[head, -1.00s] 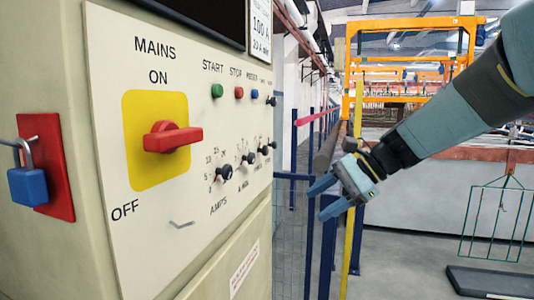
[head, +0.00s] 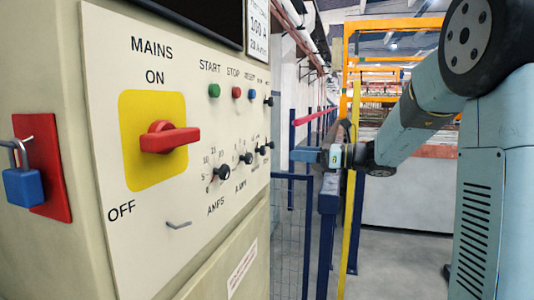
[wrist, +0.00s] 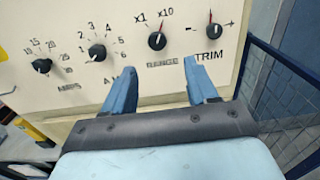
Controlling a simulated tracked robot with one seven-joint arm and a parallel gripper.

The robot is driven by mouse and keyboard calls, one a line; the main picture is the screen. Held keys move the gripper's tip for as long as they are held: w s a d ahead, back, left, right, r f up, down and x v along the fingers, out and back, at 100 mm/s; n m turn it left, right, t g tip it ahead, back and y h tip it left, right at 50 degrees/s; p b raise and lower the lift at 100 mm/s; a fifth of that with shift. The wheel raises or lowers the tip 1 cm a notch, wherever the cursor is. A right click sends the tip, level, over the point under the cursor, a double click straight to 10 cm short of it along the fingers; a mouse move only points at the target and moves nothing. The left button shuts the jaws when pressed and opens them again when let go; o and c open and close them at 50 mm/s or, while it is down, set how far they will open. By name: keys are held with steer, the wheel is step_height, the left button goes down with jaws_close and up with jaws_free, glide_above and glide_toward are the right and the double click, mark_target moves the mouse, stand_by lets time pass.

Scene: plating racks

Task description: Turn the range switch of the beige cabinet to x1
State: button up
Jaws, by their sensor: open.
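The beige cabinet (head: 240,215) fills the left of the head view. Its range switch (wrist: 157,41) is a small black knob in the wrist view, between the A MIN and TRIM knobs, with RANGE printed below. Its pointer seems to lean up and right, toward x10; x1 is marked at upper left. The range switch is also small in the head view (head: 260,150). My gripper (wrist: 159,70) is open and empty, its two blue fingers below and either side of the switch in the wrist view, apart from it. In the head view my gripper (head: 300,155) is right of the panel.
The AMPS knob (wrist: 41,66), A MIN knob (wrist: 97,53) and TRIM knob (wrist: 213,30) flank the switch. A red mains handle (head: 170,138) sticks out on a yellow plate. A blue post (head: 327,235) and mesh fence (head: 288,230) stand close beside the cabinet.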

mark_target(265, 151)
steer(key=x, duration=0.9)
steer(key=shift+a, duration=0.1)
steer(key=shift+c, duration=0.2)
